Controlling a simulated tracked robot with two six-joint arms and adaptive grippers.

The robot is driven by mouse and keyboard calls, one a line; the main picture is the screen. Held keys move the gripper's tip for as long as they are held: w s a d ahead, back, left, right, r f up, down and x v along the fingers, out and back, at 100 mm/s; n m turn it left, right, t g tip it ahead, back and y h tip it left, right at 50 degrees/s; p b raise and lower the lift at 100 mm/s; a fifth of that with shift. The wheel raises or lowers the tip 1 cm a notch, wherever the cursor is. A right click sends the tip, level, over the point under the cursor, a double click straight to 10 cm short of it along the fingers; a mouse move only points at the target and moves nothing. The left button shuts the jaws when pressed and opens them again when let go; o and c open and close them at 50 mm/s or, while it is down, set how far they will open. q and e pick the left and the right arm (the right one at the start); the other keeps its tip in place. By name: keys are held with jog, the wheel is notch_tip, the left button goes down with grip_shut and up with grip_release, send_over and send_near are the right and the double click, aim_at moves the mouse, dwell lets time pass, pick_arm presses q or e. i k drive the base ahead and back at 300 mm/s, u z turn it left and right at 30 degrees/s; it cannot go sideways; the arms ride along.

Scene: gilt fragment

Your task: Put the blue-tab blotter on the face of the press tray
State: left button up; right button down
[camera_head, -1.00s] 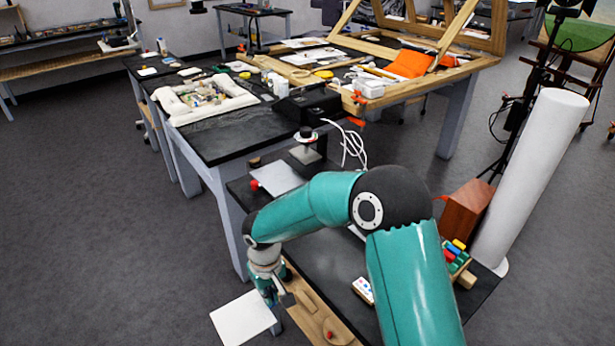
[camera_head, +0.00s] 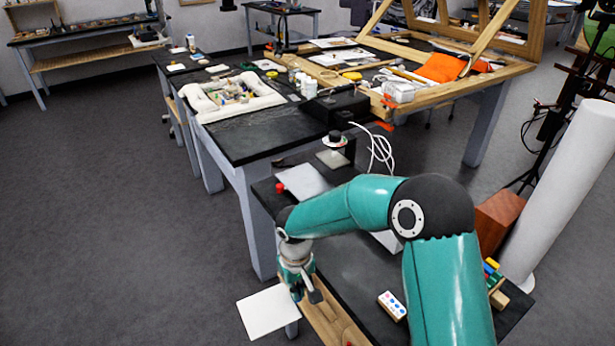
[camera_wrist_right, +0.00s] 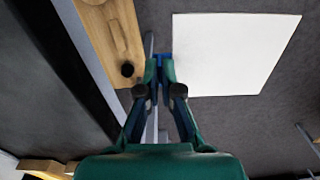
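The blotter (camera_head: 268,312) is a white square sheet, held out level beside the dark low table's left side, above the floor. In the right wrist view the blotter (camera_wrist_right: 228,55) shows its blue tab (camera_wrist_right: 165,64) between my fingertips. My right gripper (camera_wrist_right: 161,72) is closed on that tab; in the head view this gripper (camera_head: 308,292) is partly hidden by its own wrist. A pale flat plate (camera_head: 303,179) beside a red knob (camera_head: 280,188) lies at the low table's back left; it may be the press tray. My left gripper is not in view.
A wooden board (camera_head: 332,322) lies along the low table's left edge. A small white block with coloured dots (camera_head: 391,306) and a rack of coloured pieces (camera_head: 493,275) are to the right. A black-knobbed stand (camera_head: 334,148) is behind the plate. My right arm crosses the table.

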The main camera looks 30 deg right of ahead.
aim_at(305, 181)
jog(key=i, duration=0.9)
jog(key=u, duration=0.05)
